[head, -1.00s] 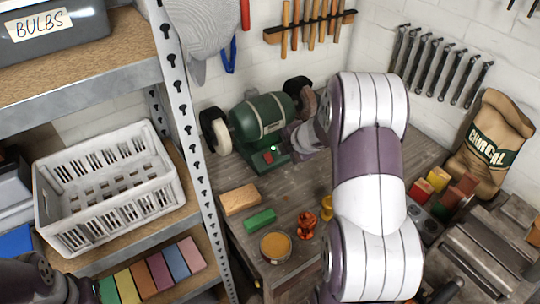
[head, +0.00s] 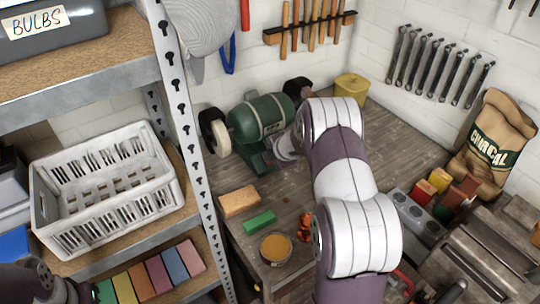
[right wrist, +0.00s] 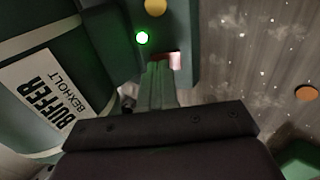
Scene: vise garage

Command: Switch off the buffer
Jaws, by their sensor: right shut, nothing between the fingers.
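The buffer (head: 262,118) is a green bench machine with a pale wheel (head: 216,132) at its left end, standing on the workbench. Its label (right wrist: 45,92) shows in the right wrist view. On its base a green lamp (right wrist: 142,38) glows, with a yellow round part (right wrist: 155,7) above. A pinkish-red switch (right wrist: 175,60) is partly hidden by my right fingertips. My right gripper (right wrist: 160,68) is shut and empty, its tips at or just over the switch; contact cannot be told. In the head view my wrist covers the switch. Part of my left arm shows at bottom left; its fingers are not clear.
A sponge-like tan block (head: 239,201), a green block (head: 259,222) and a round tin (head: 276,248) lie on the bench front. A yellow bin (head: 351,88) stands at the back. A metal shelf post (head: 190,140) rises left of the bench. A charcoal bag (head: 492,135) stands right.

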